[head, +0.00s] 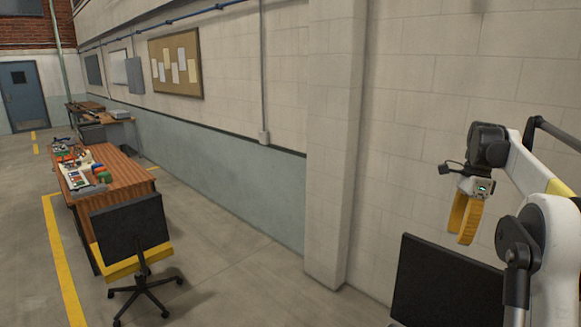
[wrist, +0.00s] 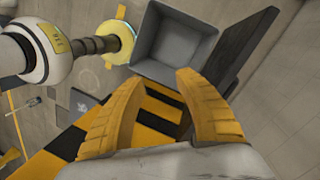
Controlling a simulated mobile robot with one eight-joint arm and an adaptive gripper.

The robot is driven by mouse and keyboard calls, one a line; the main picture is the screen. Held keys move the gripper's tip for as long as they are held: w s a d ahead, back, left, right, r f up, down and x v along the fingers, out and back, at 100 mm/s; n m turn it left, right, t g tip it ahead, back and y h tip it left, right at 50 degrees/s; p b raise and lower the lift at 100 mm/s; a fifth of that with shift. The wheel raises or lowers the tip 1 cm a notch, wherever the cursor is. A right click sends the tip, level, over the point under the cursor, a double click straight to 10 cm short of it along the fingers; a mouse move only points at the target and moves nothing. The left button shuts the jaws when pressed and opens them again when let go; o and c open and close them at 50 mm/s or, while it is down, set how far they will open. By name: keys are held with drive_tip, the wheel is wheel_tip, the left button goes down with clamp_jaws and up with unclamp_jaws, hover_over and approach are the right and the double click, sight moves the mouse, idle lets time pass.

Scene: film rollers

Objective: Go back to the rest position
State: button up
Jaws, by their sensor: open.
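My gripper (head: 466,220) hangs at the right of the head view, in front of the pale block wall, with its yellow fingers pointing down. In the wrist view its two yellow fingers (wrist: 158,110) stand apart with nothing between them. Beyond the fingertips is an empty-looking grey bin (wrist: 185,73), and below it a black and yellow striped surface (wrist: 62,152). My gripper touches neither as far as I can tell.
A wooden table (head: 130,180) with several small coloured items stands at the left. A dark-backed chair (head: 133,228) is in front of it. A dark panel (head: 445,285) stands below my gripper. The floor between the chair and the wall is clear.

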drive_tip(key=s+a+f+n+t+h+b, duration=0.15)
drive_tip(key=s+a+n+b, duration=0.3)
drive_tip(key=a, duration=0.45)
drive_tip(key=s+a+f+n+t+b, duration=0.25)
drive_tip(key=a+n, duration=0.25)
drive_tip(key=a, duration=0.3)
drive_tip(key=s+a+f+n+t+b, duration=0.2)
drive_tip(key=s+a+f+n+b, duration=0.3)
drive_tip(key=s+f, duration=0.4)
drive_tip(key=s+a+f+n+t+b, duration=0.2)
drive_tip(key=s+a+f+n+b, duration=0.2)
drive_tip(key=s+a+f+n, duration=0.2)
wheel_tip(320, 180, down, 5)
drive_tip(key=s+a, duration=0.2)
drive_tip(key=shift+s+a+r+n+t+b, duration=0.2)
drive_tip(key=shift+s+a+n+t+b, duration=0.1)
drive_tip(key=shift+s+a+n+b, duration=0.1)
